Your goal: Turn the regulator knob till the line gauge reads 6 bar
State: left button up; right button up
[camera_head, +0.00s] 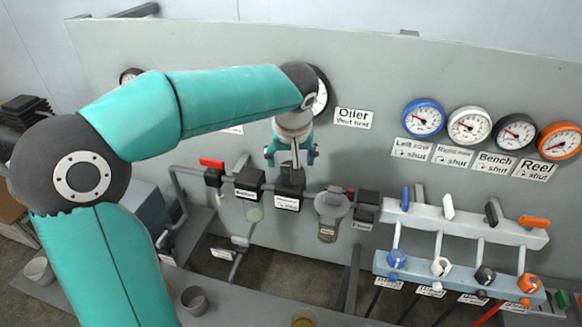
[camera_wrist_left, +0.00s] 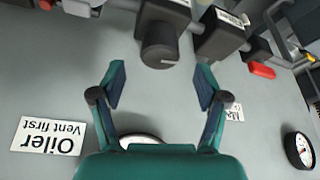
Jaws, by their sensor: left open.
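The regulator (camera_head: 289,194) is a black block with a white label on the pipe run of the grey panel. Its round black knob (camera_wrist_left: 160,50) shows in the wrist view, just beyond and between my left fingertips. My left gripper (camera_head: 291,158) is open, pointing down above the regulator; in the wrist view its spread fingers (camera_wrist_left: 160,80) hold nothing and appear apart from the knob. A gauge (camera_head: 321,92) behind my wrist is mostly hidden, and only its rim (camera_wrist_left: 140,138) shows in the wrist view. I cannot read it or tell whether it is the line gauge. My right gripper is not in view.
A black block with a red lever (camera_head: 211,163) and another labelled block (camera_head: 249,182) stand left of the regulator. A grey bowl unit (camera_head: 331,205) is on its right. Several coloured gauges (camera_head: 469,126) and a valve manifold (camera_head: 460,222) are farther right.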

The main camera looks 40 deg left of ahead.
aim_at(290, 166)
pick_arm(q)
jog(key=shift+x, duration=2.7)
jog(key=c, duration=1.2)
jog(key=shift+o, duration=0.2)
jog(key=shift+m, duration=0.3)
